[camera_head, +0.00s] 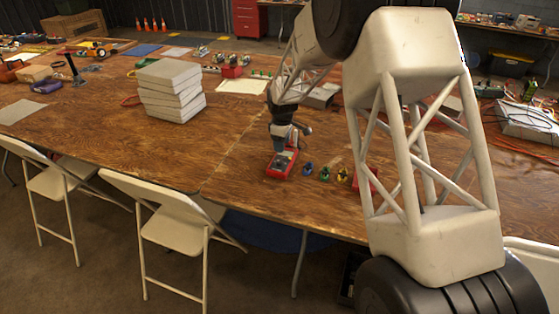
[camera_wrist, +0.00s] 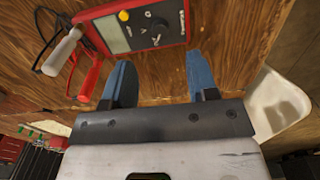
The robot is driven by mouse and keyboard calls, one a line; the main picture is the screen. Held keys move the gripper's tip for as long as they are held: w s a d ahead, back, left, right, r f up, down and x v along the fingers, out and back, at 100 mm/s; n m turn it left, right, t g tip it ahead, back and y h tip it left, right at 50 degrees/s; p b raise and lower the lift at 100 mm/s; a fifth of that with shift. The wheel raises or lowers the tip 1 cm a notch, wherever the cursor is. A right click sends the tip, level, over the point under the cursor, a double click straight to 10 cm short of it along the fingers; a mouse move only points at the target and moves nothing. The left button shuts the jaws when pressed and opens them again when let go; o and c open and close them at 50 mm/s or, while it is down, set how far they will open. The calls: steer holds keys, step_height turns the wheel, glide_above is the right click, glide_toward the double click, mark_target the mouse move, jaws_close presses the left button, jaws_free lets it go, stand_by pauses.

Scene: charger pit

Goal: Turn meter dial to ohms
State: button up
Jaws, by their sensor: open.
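The red multimeter (camera_wrist: 130,28) lies on the wooden table at the top of the wrist view, with a grey screen and a yellow button. Its black round dial (camera_wrist: 157,28) faces up; the pointer's setting is too small to read. The meter also shows in the head view (camera_head: 281,164), partly hidden beneath my gripper (camera_head: 284,148). In the wrist view, my gripper (camera_wrist: 162,82) has two blue fingers spread apart with nothing between them. The fingertips lie just below the meter's lower edge in the picture; I cannot tell their height above the table.
A red probe (camera_wrist: 90,78) and a grey probe (camera_wrist: 62,52) with a black lead lie left of the meter. Small coloured clips (camera_head: 325,174) stand right of it. A stack of white blocks (camera_head: 172,90) stands left. White chairs (camera_head: 175,225) line the front edge.

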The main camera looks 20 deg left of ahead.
mark_target(279, 162)
steer(key=shift+w+a+f, duration=0.1)
steer(key=shift+a+f, duration=0.45)
steer(key=shift+f, duration=0.1)
steer(key=shift+f, duration=3.8)
steer(key=shift+c, duration=0.4)
steer(key=c, duration=0.8)
